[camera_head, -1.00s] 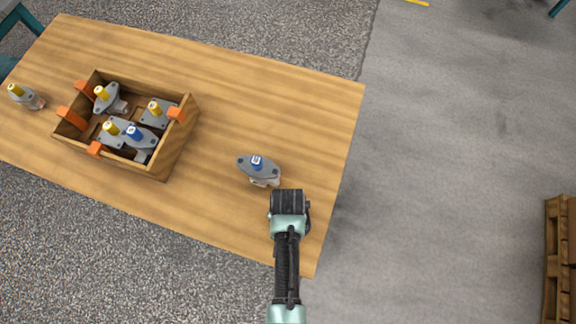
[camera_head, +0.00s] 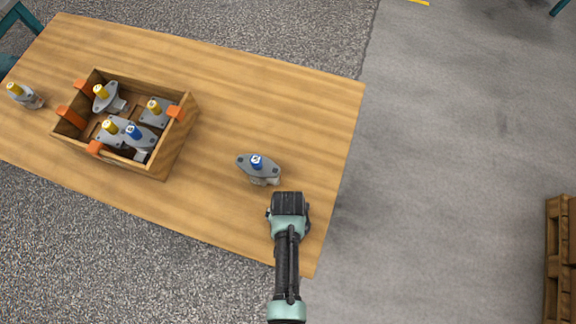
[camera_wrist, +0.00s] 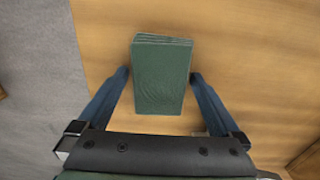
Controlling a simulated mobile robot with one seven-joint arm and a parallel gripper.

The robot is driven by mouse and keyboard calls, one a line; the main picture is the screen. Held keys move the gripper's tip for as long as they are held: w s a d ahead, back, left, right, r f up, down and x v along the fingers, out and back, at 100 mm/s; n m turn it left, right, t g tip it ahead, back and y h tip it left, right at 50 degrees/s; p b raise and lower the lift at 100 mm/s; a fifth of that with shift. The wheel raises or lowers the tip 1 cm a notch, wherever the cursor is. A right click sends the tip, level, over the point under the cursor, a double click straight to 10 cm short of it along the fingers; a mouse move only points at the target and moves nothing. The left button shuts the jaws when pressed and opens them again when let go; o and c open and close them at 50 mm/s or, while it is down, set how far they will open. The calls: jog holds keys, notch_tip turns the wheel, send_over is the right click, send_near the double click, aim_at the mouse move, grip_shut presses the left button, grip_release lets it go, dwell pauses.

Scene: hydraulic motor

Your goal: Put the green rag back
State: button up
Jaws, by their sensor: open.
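The green rag (camera_wrist: 162,76) is a folded dark green block in the wrist view, lying on the wooden table. My gripper (camera_wrist: 160,80) is open, with one finger on each side of the rag. The rag lies between the fingertips, with a visible gap at the left and a small one at the right. In the head view my gripper (camera_head: 288,200) is over the table's front right part and hides the rag.
A motor with a blue cap (camera_head: 258,168) stands just beyond my gripper. A wooden crate (camera_head: 172,150) with orange clips holds several motors at the left. Another motor (camera_head: 24,96) stands at the far left. The table (camera_head: 270,90) is clear behind the single motor.

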notch_tip(320, 180, up, 12)
jog(key=p, duration=0.1)
jog(key=w+r+n+t, duration=0.1)
jog(key=w+r+t, duration=0.7)
jog(key=w+r, duration=0.9)
jog(key=w+r+t, duration=0.3)
jog(key=r, duration=0.5)
jog(key=w+r+t, duration=0.2)
jog(key=w+r, duration=0.2)
jog(key=r, duration=0.4)
notch_tip(320, 180, up, 25)
jog(key=s+n+t, duration=0.2)
jog(key=s+t, duration=0.1)
jog(key=t, duration=0.5)
jog(key=s+r+t, duration=0.6)
jog(key=s+r, duration=0.5)
jog(key=r, duration=0.5)
jog(key=shift+s+r+n, duration=0.15)
jog(key=shift+r+n, duration=0.1)
jog(key=shift+n, duration=0.05)
